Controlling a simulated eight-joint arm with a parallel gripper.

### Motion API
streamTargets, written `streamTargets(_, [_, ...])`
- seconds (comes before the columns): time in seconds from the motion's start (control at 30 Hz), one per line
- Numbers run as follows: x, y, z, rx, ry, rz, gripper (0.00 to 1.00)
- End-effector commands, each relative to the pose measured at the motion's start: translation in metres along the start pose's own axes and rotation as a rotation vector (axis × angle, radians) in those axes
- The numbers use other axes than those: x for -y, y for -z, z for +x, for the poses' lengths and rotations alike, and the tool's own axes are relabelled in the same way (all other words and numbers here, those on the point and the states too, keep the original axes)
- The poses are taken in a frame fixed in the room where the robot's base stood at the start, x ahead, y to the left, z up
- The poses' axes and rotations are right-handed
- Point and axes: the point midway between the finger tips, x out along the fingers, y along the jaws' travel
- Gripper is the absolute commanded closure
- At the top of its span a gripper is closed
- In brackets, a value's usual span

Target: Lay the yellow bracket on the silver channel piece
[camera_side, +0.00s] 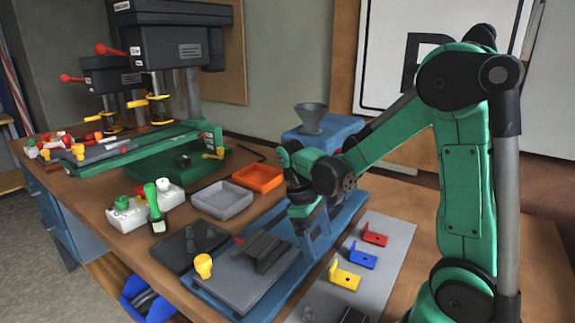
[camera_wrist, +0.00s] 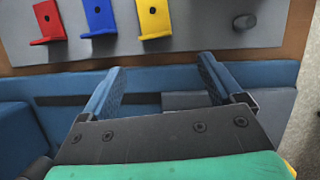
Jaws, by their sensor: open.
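The yellow bracket (camera_side: 345,277) is L-shaped and sits on a grey board (camera_side: 392,245), nearest the front of a row with a blue bracket (camera_side: 362,257) and a red bracket (camera_side: 375,237). It also shows at the top of the wrist view (camera_wrist: 153,18). My gripper (camera_side: 318,240) is left of the brackets, above a blue base. In the wrist view, my gripper (camera_wrist: 161,64) has its fingers wide apart with nothing held, and the bracket is beyond the tips. A dark grey ridged piece (camera_side: 265,250) on a grey plate may be the silver channel piece; I cannot tell for sure.
An orange tray (camera_side: 258,178) and a grey tray (camera_side: 222,200) stand behind. A blue block with a funnel (camera_side: 311,117) stands at the back.

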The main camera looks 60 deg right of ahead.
Motion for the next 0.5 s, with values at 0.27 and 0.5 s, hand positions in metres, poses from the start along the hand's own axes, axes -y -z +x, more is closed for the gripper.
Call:
streamTargets(0.27, [-0.005,-0.003,0.017,0.070,0.028,-0.007,0.13])
streamTargets(0.5, [-0.004,-0.005,0.045,0.068,0.028,-0.005,0.13])
